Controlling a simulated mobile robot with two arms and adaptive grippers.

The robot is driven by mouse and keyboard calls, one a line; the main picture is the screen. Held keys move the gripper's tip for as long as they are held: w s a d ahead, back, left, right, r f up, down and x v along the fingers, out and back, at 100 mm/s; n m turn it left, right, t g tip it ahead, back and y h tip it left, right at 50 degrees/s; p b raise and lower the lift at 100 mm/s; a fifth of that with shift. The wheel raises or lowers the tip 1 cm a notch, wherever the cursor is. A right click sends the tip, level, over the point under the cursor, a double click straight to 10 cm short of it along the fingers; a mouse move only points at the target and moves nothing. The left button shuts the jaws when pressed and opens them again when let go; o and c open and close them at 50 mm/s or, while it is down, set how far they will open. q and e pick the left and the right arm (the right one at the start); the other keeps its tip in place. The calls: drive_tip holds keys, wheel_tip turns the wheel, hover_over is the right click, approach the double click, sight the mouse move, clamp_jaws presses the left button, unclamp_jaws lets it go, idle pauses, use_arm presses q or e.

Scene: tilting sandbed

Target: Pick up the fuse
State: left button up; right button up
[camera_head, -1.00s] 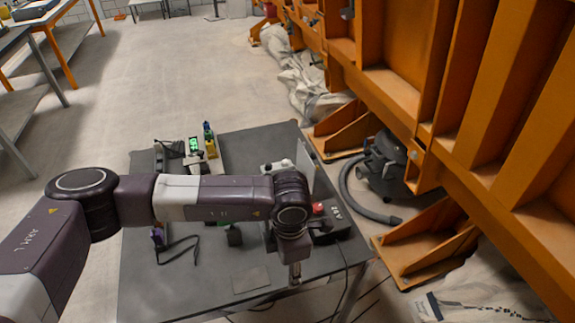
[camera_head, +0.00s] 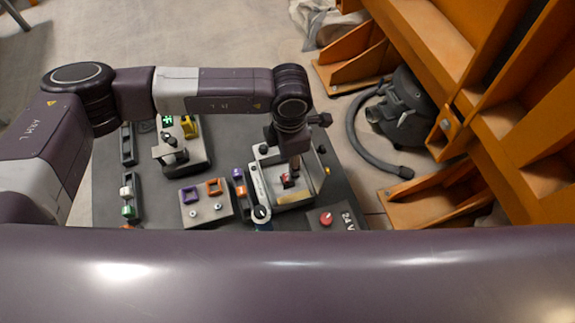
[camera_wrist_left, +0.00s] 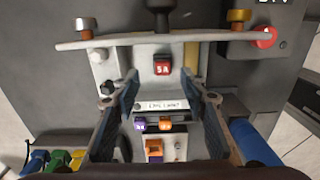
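A red fuse (camera_wrist_left: 162,66) marked 5A sits in a white holder (camera_wrist_left: 138,62), centred ahead of my left gripper in the left wrist view. In the head view, the red fuse (camera_head: 289,181) shows inside the light-coloured box frame (camera_head: 262,180), just below the left gripper (camera_head: 294,164). In the wrist view, the left gripper (camera_wrist_left: 163,82) has its two fingers spread wide, with nothing between the tips. The fuse lies beyond the fingertips and looks apart from them. My right gripper is not in view.
A small box (camera_head: 206,205) with purple and orange pieces stands left of the holder. A black-and-grey unit with a red button (camera_head: 326,219) stands at its lower right. A light bar (camera_wrist_left: 215,37) crosses above the fuse in the wrist view. Orange steelwork (camera_head: 440,120) rises at right.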

sight(287, 180)
use_arm(q)
drive_tip(key=shift+s+f+p, duration=0.4)
drive_tip(key=shift+f+p, duration=0.1)
drive_tip(key=shift+f, duration=0.25)
drive_tip(key=f, duration=0.2)
drive_tip(key=f+p, duration=0.1)
drive_tip(key=f, duration=0.1)
drive_tip(key=shift+w+a+p, duration=0.15)
drive_tip(key=shift+a+p, duration=0.05)
drive_tip(key=shift+p, duration=0.1)
drive_tip(key=shift+f, duration=0.4)
clamp_jaws()
